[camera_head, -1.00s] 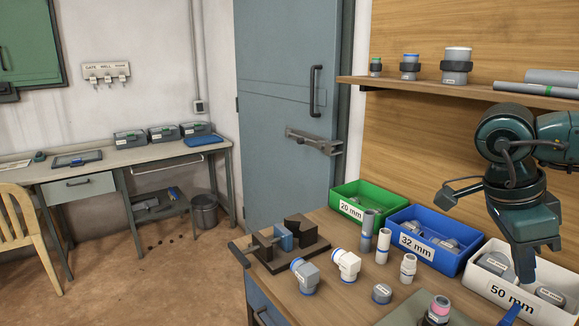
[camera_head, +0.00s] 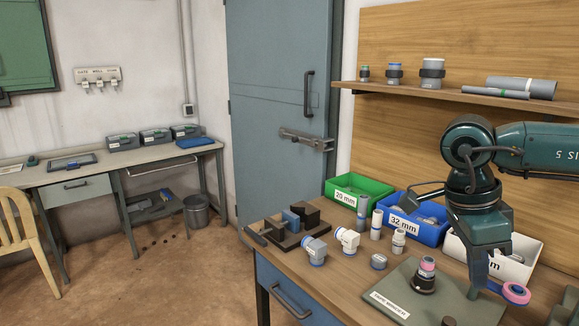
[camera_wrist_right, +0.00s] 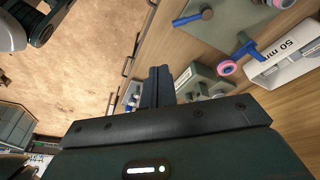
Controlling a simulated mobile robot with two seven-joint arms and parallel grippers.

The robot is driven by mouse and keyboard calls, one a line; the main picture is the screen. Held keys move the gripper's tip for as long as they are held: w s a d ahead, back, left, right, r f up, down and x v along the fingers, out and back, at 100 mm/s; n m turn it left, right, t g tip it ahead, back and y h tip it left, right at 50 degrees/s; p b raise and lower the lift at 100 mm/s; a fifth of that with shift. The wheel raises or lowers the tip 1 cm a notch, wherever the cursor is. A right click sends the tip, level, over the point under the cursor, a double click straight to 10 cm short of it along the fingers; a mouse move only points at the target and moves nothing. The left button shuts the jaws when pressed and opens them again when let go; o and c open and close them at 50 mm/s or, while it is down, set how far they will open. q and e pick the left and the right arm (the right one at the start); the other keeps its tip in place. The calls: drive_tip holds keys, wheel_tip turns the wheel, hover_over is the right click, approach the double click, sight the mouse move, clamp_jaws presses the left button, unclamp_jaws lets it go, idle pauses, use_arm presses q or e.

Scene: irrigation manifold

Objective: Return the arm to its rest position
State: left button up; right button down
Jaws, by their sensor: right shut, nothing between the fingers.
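My right arm comes in from the right in the head view, and its dark green right gripper (camera_head: 477,284) points down over the workbench, in front of the white bin. The fingers are shut with nothing between them. The wrist view also shows the closed fingers (camera_wrist_right: 158,86), with the bench and floor beyond. The gripper hides part of the white bin (camera_head: 515,262) and its label. My left gripper is not in view.
A grey-green mat (camera_head: 462,308) on the bench holds a dark fitting with a pink ring (camera_head: 427,268). A blue tool with a pink ring (camera_head: 516,292) lies by the gripper. Blue (camera_head: 421,232) and green (camera_head: 350,190) bins stand behind. The shelf (camera_head: 450,94) holds pipes.

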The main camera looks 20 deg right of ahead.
drive_tip(key=w+a+f+m+t+y, duration=0.3)
drive_tip(key=a+f+m+y, duration=0.15)
drive_tip(key=a+y, duration=0.2)
drive_tip(key=w+a+f+m+t+y+p, duration=0.1)
drive_tip(key=w+a+f+m+t+y, duration=0.2)
drive_tip(key=a+m+y, duration=0.4)
drive_tip(key=w+a+f+m+t+y, duration=0.3)
drive_tip(key=a+f+y, duration=0.15)
drive_tip(key=a, duration=0.35)
wheel_tip(320, 180, down, 8)
drive_tip(key=w+m+t+h, duration=0.2)
drive_tip(key=m+t+h, duration=0.6)
drive_tip(key=m, duration=0.9)
drive_tip(key=s+a+f+m+g+h, duration=0.2)
drive_tip(key=s+f+m, duration=0.2)
drive_tip(key=f+m, duration=0.2)
drive_tip(key=s+a+f+m+g+h, duration=0.2)
drive_tip(key=s+a+f+m, duration=0.1)
drive_tip(key=f+m, duration=0.3)
wheel_tip(320, 180, down, 2)
drive_tip(key=shift+s+f+p, duration=0.15)
drive_tip(key=shift+s+p, duration=0.3)
drive_tip(key=shift+s, duration=0.35)
